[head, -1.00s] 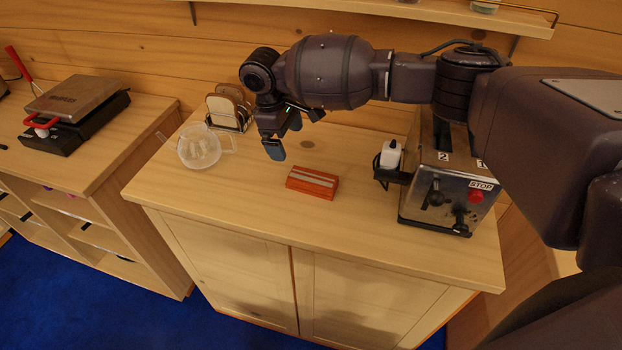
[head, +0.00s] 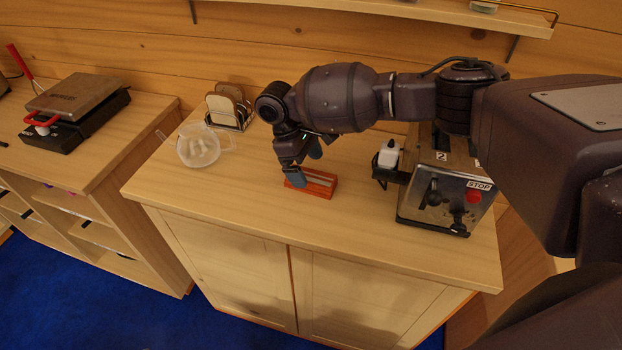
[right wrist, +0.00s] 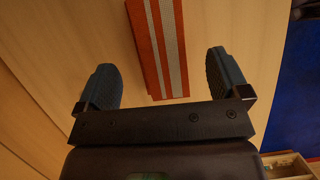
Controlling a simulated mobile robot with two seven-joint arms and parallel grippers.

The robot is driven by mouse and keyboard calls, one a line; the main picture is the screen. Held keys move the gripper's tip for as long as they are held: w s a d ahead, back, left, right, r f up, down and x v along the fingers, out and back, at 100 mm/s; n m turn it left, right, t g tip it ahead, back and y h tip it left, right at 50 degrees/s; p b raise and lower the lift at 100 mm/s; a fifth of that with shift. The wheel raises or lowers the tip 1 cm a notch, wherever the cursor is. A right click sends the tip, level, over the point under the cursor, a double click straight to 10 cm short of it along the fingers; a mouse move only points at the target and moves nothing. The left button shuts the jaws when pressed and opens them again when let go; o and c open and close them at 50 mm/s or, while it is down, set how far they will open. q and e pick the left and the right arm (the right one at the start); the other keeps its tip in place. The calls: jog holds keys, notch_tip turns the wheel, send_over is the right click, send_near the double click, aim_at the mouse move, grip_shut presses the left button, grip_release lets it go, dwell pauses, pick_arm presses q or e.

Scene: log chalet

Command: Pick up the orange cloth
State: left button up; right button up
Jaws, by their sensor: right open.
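The orange cloth (head: 319,184) is a small folded block with a pale stripe, lying on the wooden cabinet top (head: 240,215). My right gripper (head: 304,166) is open and just above the cloth, covering part of its left end in the head view. In the right wrist view the cloth (right wrist: 158,45) lies ahead of and between the two spread fingers of the gripper (right wrist: 165,80), with bare wood on both sides of it. I cannot tell whether a finger touches it. My left gripper is not in view.
A steel toaster (head: 445,190) with a white-topped item (head: 389,154) beside it stands right of the cloth. A clear jug (head: 198,146) and a rack of bread slices (head: 229,105) stand at the left. The front of the top is clear.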

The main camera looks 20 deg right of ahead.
aim_at(311, 174)
jog(key=shift+x, duration=1.85)
jog(key=shift+w, duration=0.1)
jog(key=shift+c, duration=0.4)
jog(key=c, duration=0.9)
notch_tip(311, 174, up, 20)
jog(key=p, duration=0.1)
